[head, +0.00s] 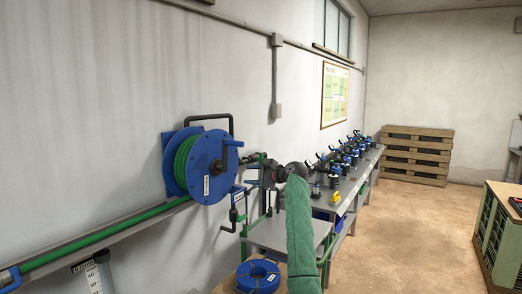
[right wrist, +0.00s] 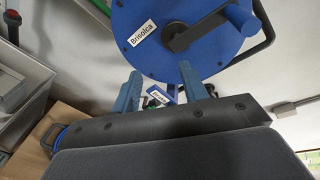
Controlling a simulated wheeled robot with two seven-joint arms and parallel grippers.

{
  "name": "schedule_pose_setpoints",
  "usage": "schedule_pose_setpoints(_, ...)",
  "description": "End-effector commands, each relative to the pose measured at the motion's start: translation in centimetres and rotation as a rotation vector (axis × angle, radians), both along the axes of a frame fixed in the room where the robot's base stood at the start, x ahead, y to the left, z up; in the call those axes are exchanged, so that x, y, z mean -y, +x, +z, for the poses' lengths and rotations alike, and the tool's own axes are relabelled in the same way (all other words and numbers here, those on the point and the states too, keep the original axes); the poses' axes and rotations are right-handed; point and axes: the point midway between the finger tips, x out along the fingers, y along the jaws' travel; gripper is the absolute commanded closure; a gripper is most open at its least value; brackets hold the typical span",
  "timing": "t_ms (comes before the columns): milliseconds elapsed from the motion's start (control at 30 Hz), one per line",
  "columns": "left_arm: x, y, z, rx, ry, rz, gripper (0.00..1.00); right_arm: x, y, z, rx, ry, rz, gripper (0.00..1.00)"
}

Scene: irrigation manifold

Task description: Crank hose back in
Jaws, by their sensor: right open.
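The hose reel (head: 208,172) is a blue drum on the wall at left, with green hose (head: 181,160) wound on it. Its crank has a dark arm and a blue handle (head: 233,143) at the upper right of the disc. In the right wrist view the blue disc (right wrist: 160,55) fills the top, with the crank arm (right wrist: 200,30) and blue handle (right wrist: 242,18) at upper right. My right gripper (right wrist: 160,72) is open and empty, its fingers pointing at the disc's lower edge, below the handle. It also shows in the head view (head: 249,172), right of the reel. My left gripper is out of view.
A green pipe (head: 100,236) runs along a ledge below the reel. A grey bench (head: 345,190) with several blue-and-black devices extends along the wall. A coiled blue hose (head: 257,276) lies at bottom.

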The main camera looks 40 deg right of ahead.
Motion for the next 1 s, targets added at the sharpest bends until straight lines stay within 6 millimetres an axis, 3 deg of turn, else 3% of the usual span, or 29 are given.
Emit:
schedule_pose_setpoints(33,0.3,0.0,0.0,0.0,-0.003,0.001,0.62,1.2,0.3,2.4,0.022,0.057,-0.007,0.56)
schedule_pose_setpoints(100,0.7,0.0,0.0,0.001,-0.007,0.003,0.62,2.5,0.6,5.0,0.043,0.133,-0.011,0.56)
schedule_pose_setpoints(300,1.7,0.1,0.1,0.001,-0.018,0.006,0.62,4.6,0.7,9.5,0.081,0.269,-0.008,0.56)
schedule_pose_setpoints(567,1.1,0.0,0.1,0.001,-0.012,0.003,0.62,4.6,1.7,10.3,0.088,0.299,-0.007,0.56)
schedule_pose_setpoints(1000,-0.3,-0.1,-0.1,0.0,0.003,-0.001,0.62,2.5,6.4,10.3,0.087,0.296,-0.005,0.56)
